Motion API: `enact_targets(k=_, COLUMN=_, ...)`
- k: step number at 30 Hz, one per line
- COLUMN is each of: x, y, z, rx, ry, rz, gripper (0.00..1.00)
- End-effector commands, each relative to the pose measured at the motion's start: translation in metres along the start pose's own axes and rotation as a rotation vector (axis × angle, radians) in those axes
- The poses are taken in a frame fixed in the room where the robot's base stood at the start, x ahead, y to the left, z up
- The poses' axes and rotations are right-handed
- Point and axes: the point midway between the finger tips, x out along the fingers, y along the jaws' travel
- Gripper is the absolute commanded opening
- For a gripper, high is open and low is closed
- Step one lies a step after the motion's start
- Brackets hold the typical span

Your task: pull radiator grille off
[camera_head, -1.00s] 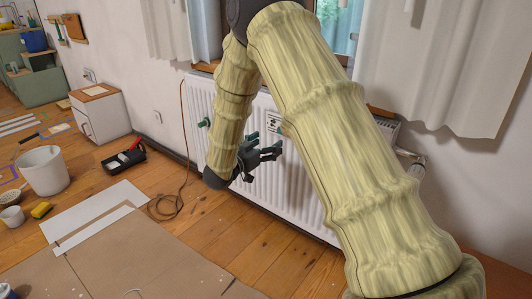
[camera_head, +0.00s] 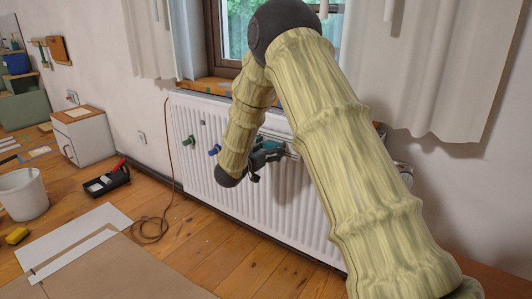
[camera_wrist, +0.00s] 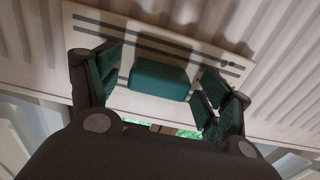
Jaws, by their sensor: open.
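The radiator grille (camera_wrist: 225,62) is a pale panel with dark slots in the wrist view. A teal block (camera_wrist: 158,80) like a handle sits on it. My gripper (camera_wrist: 160,85) is open, with its dark, teal-padded fingers on either side of the block; small gaps seem to show on both sides. In the head view my gripper (camera_head: 265,152) is at the upper part of the white radiator (camera_head: 290,212), below the window. My arm hides much of the radiator and most of the grille there.
A green knob (camera_head: 190,140) and a blue knob (camera_head: 214,150) stick out from the radiator left of my forearm. A cable (camera_head: 150,234) lies on the floor. A black tray (camera_head: 107,181), a white bucket (camera_head: 22,194) and cardboard (camera_head: 120,270) lie further left.

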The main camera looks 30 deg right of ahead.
Motion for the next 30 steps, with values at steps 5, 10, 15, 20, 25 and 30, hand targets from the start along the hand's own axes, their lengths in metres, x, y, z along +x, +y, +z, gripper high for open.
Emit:
enact_targets(k=5, x=0.0018, y=0.0, z=-0.0003, rx=0.0, ry=0.0, rz=0.0, gripper=0.79)
enact_targets(k=10, x=0.0016, y=0.0001, z=-0.0002, rx=0.0, ry=0.0, rz=0.0, gripper=0.71)
enact_targets(k=15, x=0.0016, y=0.0001, z=-0.0002, rx=0.0, ry=0.0, rz=0.0, gripper=0.4)
enact_targets(k=20, x=0.0015, y=0.0001, z=-0.0002, rx=0.0, ry=0.0, rz=0.0, gripper=0.46)
enact_targets(k=25, x=0.0015, y=0.0001, z=-0.0002, rx=0.0, ry=0.0, rz=0.0, gripper=0.28)
enact_targets(k=30, x=0.0013, y=0.0, z=-0.0002, rx=0.0, ry=0.0, rz=0.0, gripper=0.28)
